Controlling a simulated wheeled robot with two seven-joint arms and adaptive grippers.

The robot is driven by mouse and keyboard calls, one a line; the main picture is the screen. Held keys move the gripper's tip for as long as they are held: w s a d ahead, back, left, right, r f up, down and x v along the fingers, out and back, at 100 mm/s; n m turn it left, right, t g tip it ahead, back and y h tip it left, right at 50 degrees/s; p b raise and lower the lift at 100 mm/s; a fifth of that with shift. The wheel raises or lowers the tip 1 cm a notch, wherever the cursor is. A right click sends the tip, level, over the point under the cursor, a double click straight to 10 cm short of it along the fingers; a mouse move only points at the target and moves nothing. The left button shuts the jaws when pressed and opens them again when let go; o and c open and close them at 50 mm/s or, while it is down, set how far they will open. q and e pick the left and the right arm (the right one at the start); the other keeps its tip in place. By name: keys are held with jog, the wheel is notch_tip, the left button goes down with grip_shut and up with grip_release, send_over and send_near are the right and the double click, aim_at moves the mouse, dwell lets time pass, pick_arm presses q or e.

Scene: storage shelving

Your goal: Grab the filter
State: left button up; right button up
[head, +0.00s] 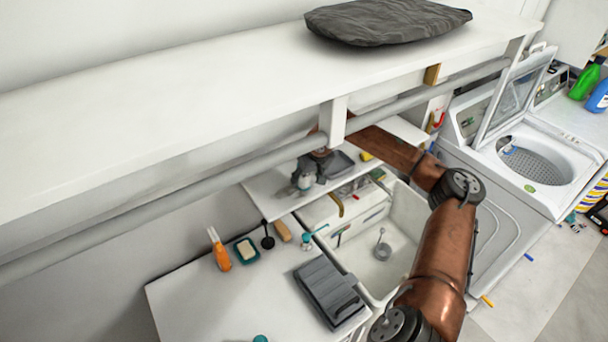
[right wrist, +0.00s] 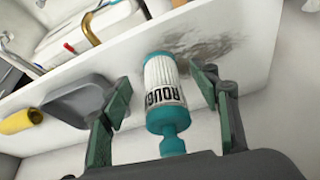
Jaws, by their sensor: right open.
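The filter (right wrist: 163,92) is a white ribbed cylinder with teal ends and dark lettering that begins "ROUG". In the right wrist view it stands between the two green-padded fingers of my right gripper (right wrist: 165,105), with a gap on each side. In the head view my right gripper (head: 308,170) is at the filter (head: 305,181), on the white ledge below the pipe. The gripper is open and does not touch the filter in the wrist view. The arm and the shelf post hide part of this spot in the head view. My left gripper is not in view.
The high shelf (head: 150,110) and grey pipe (head: 200,192) run close above my right arm. A white sink (head: 400,240) and an open washing machine (head: 535,155) stand to the right.

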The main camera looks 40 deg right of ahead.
jog(key=shift+w+d+f, duration=0.1)
jog(key=shift+w+d, duration=0.1)
jog(key=shift+w, duration=0.45)
jog(key=shift+w+d, duration=0.15)
jog(key=shift+w, duration=0.45)
jog(key=shift+f+p, duration=0.35)
jog(key=shift+f, duration=0.15)
jog(key=c, duration=1.3)
jog(key=shift+r, duration=0.1)
jog(key=shift+c, duration=0.2)
